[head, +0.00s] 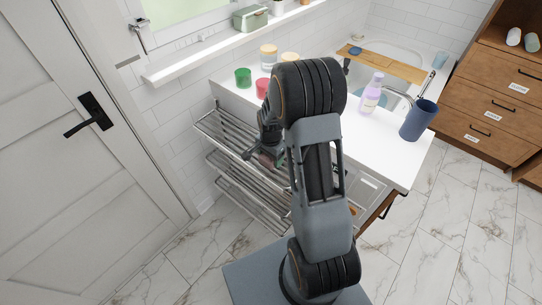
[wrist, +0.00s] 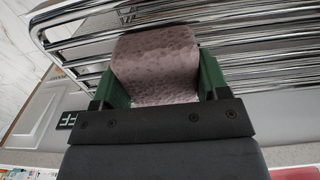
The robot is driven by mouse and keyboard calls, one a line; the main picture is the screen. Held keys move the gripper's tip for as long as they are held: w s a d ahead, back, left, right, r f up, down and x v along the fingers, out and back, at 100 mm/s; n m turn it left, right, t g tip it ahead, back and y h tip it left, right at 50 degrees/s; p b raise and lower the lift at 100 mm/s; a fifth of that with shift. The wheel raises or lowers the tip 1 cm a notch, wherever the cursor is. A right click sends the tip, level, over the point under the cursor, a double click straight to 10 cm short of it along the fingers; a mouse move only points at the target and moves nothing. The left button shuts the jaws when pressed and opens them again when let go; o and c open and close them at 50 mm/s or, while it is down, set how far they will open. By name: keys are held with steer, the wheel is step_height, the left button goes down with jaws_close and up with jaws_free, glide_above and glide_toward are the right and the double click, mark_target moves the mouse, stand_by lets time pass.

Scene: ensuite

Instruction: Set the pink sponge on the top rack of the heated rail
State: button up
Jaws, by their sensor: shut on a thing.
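The pink sponge (wrist: 155,62), mottled and dull pink, sits between the green fingers of my gripper (wrist: 153,88) in the wrist view. The fingers press on it from both sides. The chrome heated rail (wrist: 240,30) lies just beyond the sponge there; I cannot tell whether they touch. In the head view the rail has stacked barred racks beside the white counter, and its top rack (head: 222,132) looks empty on the left. My gripper (head: 264,158) is at the top rack's right part in that view, partly hidden by my arm, and the sponge is hard to make out.
The white counter (head: 385,155) carries a green cup (head: 243,78), a red cup (head: 262,88), a lilac bottle (head: 371,93) and a blue tumbler (head: 419,120). A white door (head: 75,150) stands left. A shelf (head: 225,42) runs above the rail. Marble floor is open at right.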

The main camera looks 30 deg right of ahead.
steer(key=shift+f, duration=0.15)
steer(key=shift+f, duration=0.15)
steer(key=o, duration=0.9)
step_height(320, 180, up, 12)
steer(key=s+a+r+n+t, duration=0.2)
steer(key=s+a+r+n, duration=0.2)
steer(key=s+n, duration=0.2)
steer(key=s+a+r+n+t, duration=0.1)
steer(key=s+a+r+n, duration=0.3)
steer(key=s+n, duration=0.3)
steer(key=shift+s+a+r+t+b, duration=0.3)
steer(key=shift+s+r+t, duration=0.15)
steer(key=shift+s, duration=0.95)
